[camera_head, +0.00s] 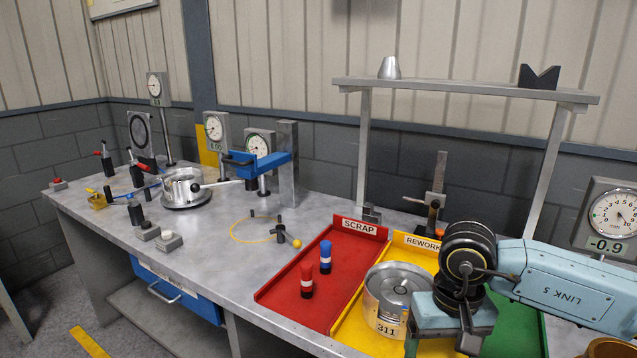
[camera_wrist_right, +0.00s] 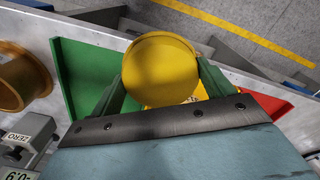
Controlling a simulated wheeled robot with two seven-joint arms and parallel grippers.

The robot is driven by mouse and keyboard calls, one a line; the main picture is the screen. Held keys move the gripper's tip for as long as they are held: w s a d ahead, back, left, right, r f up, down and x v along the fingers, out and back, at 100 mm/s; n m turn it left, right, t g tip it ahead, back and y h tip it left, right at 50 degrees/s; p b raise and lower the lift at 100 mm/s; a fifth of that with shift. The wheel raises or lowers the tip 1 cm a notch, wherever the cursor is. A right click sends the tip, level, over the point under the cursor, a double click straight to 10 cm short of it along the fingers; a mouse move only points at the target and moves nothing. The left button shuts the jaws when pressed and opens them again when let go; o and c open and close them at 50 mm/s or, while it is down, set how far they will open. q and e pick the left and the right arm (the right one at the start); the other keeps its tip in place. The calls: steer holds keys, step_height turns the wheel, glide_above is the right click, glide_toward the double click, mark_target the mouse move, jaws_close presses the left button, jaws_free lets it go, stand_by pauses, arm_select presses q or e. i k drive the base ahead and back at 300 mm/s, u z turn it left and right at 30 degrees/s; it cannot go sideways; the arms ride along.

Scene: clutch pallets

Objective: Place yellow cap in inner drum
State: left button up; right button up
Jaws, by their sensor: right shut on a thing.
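In the right wrist view my right gripper (camera_wrist_right: 160,78) is shut on a round yellow cap (camera_wrist_right: 159,66), with one dark green finger on each side. In the head view my right gripper (camera_head: 448,318) hangs over the front of the yellow and green trays; the cap is hidden there. A silver metal drum (camera_head: 392,300) marked 311, with a ringed top, stands on the yellow REWORK tray just left of this gripper. Another silver drum-like part (camera_head: 185,183) sits on a round base at the far left; I cannot tell which is the inner drum. My left gripper is not in view.
The red SCRAP tray (camera_head: 275,293) holds a red (camera_head: 307,282) and a blue peg (camera_head: 325,258). A green tray (camera_head: 515,330) lies right of the yellow tray (camera_head: 352,326). A shelf (camera_head: 460,90) stands behind. A brass ring (camera_head: 606,348) is at lower right. Mid-bench is mostly clear.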

mark_target(400, 289)
steer(key=z, duration=1.25)
steer(key=i, duration=0.4)
steer(key=u, duration=1.85)
